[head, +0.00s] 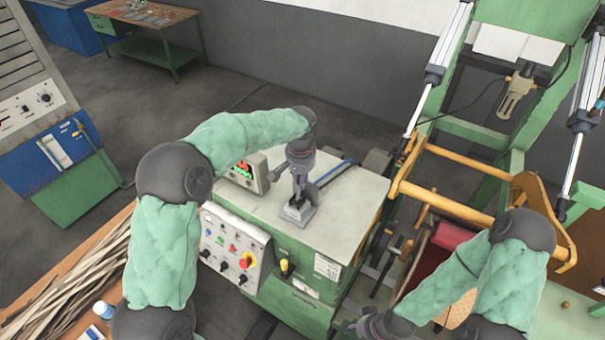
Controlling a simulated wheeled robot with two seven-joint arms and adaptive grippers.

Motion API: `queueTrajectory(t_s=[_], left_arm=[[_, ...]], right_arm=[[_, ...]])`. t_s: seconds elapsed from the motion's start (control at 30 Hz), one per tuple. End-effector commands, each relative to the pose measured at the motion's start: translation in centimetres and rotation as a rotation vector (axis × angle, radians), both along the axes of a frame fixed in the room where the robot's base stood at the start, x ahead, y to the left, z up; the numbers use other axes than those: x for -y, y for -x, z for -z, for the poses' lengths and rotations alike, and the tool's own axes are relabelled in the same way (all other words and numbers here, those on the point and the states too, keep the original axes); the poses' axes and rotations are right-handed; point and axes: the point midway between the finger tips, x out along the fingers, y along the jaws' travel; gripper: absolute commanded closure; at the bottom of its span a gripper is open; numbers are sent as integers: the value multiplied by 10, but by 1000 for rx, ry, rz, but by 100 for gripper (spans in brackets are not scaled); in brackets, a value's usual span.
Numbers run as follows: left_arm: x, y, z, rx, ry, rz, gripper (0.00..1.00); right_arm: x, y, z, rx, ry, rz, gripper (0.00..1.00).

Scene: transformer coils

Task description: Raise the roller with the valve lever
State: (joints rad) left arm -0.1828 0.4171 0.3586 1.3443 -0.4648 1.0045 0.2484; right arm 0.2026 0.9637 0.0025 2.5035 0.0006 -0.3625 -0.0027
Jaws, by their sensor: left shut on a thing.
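The valve (298,213) stands on the pale top of the green machine cabinet, with a grey base plate and its lever going up into my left gripper. My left gripper (299,180) points down and is shut on the valve lever, hiding most of it. A yellow roller frame (462,160) hangs between two pneumatic cylinders at the right. A red roller (432,268) lies below it, partly hidden by my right arm. My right gripper (372,326) is at the bottom edge; its fingers are not clear.
A blue hose runs behind the valve. A wooden bench (82,262) with thin strips and a small bottle (103,309) is at lower left. Open floor lies behind the cabinet.

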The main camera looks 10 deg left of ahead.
Motion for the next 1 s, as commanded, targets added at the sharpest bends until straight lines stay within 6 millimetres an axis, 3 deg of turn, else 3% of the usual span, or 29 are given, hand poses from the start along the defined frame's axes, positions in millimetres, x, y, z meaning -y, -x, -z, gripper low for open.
queueTrajectory(t_s=[0.03,0.33,0.37,0.4,0.83,1.0], left_arm=[[-4,-6,-8,21,-1,-5,100],[-4,-6,-8,22,-1,-4,100],[-4,-6,-8,22,-1,-4,70],[-4,-6,-7,22,-1,-4,58],[-1,-2,-2,7,-1,-1,57],[0,-1,-13,7,-1,-1,57]], right_arm=[[0,0,-1,0,0,0,60],[0,0,0,0,0,0,60],[0,0,0,0,0,0,60],[0,0,0,0,0,0,60],[0,0,0,0,0,0,60],[0,0,0,1,0,0,60]])
